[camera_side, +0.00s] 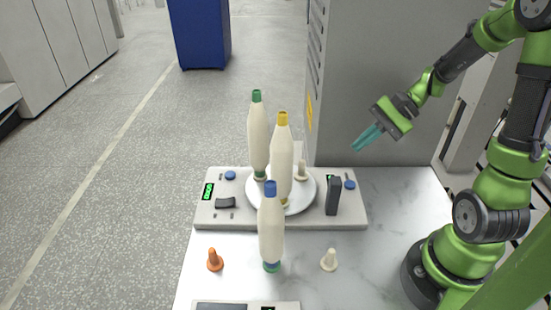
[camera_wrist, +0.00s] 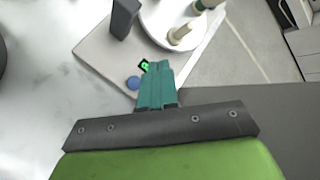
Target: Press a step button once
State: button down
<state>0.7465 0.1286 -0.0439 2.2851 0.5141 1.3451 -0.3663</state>
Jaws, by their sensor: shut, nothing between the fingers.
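Two blue step buttons sit on the beige machine base (camera_side: 225,217). The left button (camera_side: 230,175) is beside a green display (camera_side: 208,191). The right button (camera_side: 349,185) is at the base's right end; it also shows in the wrist view (camera_wrist: 133,83), just left of my fingers. My gripper (camera_side: 356,147) has teal fingers held together, empty, in the air above and to the right of the base's right end. In the wrist view the fingers (camera_wrist: 158,67) partly cover the area beside a small green display (camera_wrist: 144,65). The gripper is apart from both buttons.
A white turntable (camera_side: 305,200) on the base carries bobbins with green (camera_side: 257,130) and yellow (camera_side: 282,150) tips. A blue-tipped bobbin (camera_side: 271,230) stands in front. A dark upright block (camera_side: 333,196) stands near the right button. Orange (camera_side: 215,260) and cream (camera_side: 329,260) pegs stand on the table.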

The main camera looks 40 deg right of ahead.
aim_at(354, 183)
jog(key=shift+f, duration=0.15)
jog(key=shift+f, duration=4.25)
jog(key=shift+f, duration=0.15)
jog(key=shift+f, duration=0.3)
jog(key=shift+f, duration=0.4)
jog(key=shift+r, duration=0.85)
